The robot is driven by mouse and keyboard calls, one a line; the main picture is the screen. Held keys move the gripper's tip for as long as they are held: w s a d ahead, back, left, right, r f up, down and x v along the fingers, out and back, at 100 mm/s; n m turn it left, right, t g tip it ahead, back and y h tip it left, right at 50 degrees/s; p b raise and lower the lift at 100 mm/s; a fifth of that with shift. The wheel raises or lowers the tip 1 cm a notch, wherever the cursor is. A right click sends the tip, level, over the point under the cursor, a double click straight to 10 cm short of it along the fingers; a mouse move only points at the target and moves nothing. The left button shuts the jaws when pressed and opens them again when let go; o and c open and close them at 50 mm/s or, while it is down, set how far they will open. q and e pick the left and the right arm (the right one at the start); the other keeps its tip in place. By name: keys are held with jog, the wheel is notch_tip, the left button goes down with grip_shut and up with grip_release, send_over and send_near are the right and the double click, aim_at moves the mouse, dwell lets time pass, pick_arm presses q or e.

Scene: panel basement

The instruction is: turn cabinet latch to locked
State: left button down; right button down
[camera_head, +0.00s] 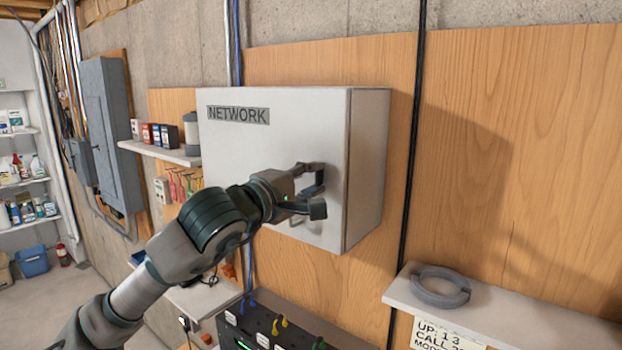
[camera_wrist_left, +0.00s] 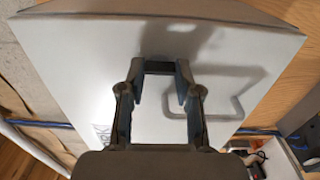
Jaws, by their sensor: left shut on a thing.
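The light grey cabinet (camera_head: 270,150) labelled NETWORK hangs on the plywood wall, its door closed. My left gripper (camera_head: 315,190) is at the right part of the door front, and its fingers hide most of what they hold. In the left wrist view the fingertips (camera_wrist_left: 161,80) are shut on a small dark latch (camera_wrist_left: 160,67) against the door. A grey wire-like pull handle (camera_wrist_left: 238,108) stands on the door beside the right finger, apart from it. Whether the latch points to locked cannot be told. My right gripper is not in view.
A shelf with a grey ring (camera_head: 440,284) is at the lower right, and equipment with coloured cables (camera_head: 265,325) stands below the cabinet. A small shelf of boxes (camera_head: 165,150) is left of it. A black cable (camera_head: 411,150) runs down the wall right of the cabinet.

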pick_arm(q)
jog(key=shift+w+d+f, duration=0.1)
jog(key=shift+f, duration=0.3)
jog(key=c, duration=0.8)
grip_release()
jog(key=shift+d+r, duration=0.1)
jog(key=shift+r, duration=0.05)
jog(key=shift+s+a+r, duration=0.1)
jog(key=shift+s+a, duration=0.15)
jog(key=shift+s, duration=0.2)
jog(key=v, duration=1)
jog(key=shift+s+a, duration=0.15)
jog(key=shift+a, duration=0.25)
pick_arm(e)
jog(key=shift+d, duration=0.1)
pick_arm(q)
jog(key=shift+d, duration=0.1)
